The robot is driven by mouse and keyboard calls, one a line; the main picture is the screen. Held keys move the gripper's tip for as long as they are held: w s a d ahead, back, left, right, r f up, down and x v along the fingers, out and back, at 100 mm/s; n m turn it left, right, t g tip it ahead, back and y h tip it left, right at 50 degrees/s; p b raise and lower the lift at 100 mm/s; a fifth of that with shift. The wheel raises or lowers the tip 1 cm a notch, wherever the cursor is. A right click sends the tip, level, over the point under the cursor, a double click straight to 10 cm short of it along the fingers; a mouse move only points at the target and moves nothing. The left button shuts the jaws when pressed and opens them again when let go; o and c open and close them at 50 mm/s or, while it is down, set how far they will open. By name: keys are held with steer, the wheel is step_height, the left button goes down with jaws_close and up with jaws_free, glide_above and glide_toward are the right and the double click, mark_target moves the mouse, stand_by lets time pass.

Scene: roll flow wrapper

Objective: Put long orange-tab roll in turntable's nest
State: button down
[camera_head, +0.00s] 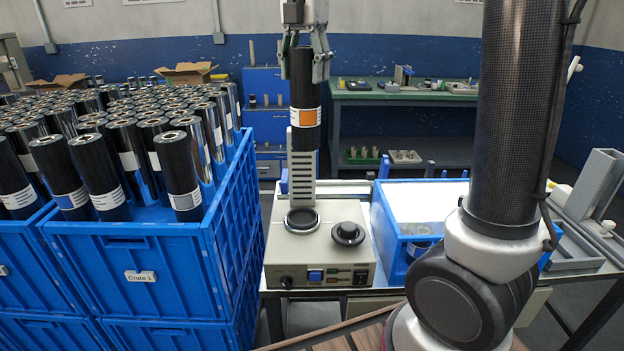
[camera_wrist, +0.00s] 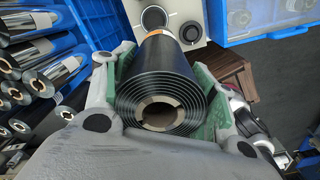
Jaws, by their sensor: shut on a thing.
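My gripper (camera_head: 307,72) is shut on a long black roll (camera_head: 304,92) near its upper end. The roll hangs upright and has a white label with orange on its lower part. In the wrist view the roll (camera_wrist: 160,78) sits between the green finger pads, its hollow core facing the camera and an orange patch at its far end. The turntable's nest (camera_head: 302,221) is a dark ring on top of a beige machine (camera_head: 320,256). The roll is above the nest, apart from it, in front of a slotted metal upright (camera_head: 302,183). The nest looks empty.
A black knob (camera_head: 347,233) stands right of the nest. A blue crate marked Crate 1 (camera_head: 112,262), packed with upright rolls, is at left. A blue bin (camera_head: 388,240) is right of the machine. A green-topped bench (camera_head: 420,97) stands behind.

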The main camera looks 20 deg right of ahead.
steer(key=w+f+n, duration=0.1)
steer(key=f+n, duration=0.3)
steer(key=f, duration=0.7)
steer(key=w+f+n, duration=0.2)
steer(key=f+n, duration=0.2)
steer(key=f, duration=0.8)
steer(key=shift+w+a+f, duration=0.15)
steer(key=shift+w+f, duration=0.1)
steer(key=shift+f, duration=0.2)
steer(key=c, duration=0.5)
jaws_free()
